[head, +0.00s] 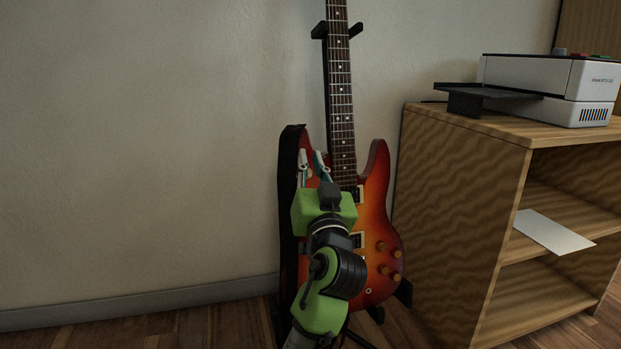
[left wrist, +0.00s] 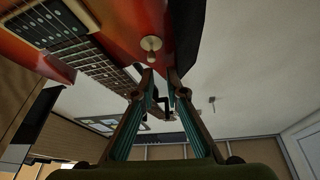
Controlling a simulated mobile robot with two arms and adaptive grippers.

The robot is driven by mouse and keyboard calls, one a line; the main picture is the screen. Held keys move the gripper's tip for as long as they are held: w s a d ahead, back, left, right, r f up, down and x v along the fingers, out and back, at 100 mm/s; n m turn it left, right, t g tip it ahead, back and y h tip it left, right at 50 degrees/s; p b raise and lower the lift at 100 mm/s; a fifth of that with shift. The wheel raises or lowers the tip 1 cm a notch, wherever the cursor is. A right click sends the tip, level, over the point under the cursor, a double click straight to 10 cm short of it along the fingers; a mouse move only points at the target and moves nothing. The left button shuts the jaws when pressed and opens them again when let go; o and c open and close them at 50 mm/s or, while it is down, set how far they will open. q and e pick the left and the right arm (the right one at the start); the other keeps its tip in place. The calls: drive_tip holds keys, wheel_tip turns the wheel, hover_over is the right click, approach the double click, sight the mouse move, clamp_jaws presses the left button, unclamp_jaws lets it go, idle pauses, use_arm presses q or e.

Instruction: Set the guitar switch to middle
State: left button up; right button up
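The red-orange sunburst electric guitar (head: 376,210) stands upright on a black stand against the wall. My left gripper (head: 311,156) is in front of the guitar's upper left body, with its fingers pointing up. In the left wrist view, a small cream-coloured switch (left wrist: 151,44) with a round base sits on the guitar body (left wrist: 118,25). The fingertips of my left gripper (left wrist: 159,75) are just short of it, apart from each other with nothing between them. I cannot tell the switch's position or whether a fingertip touches it. My right gripper is out of view.
A wooden shelf unit (head: 455,190) stands close on the right, with a white and black printer (head: 545,85) on top and a paper sheet (head: 552,232) on a shelf. The black guitar stand (head: 325,30) rises behind the neck. The floor and wall to the left are clear.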

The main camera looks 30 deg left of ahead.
sight(311, 132)
use_arm(q)
wheel_tip(311, 132, up, 6)
drive_tip(key=shift+r, duration=0.1)
idle(0.6)
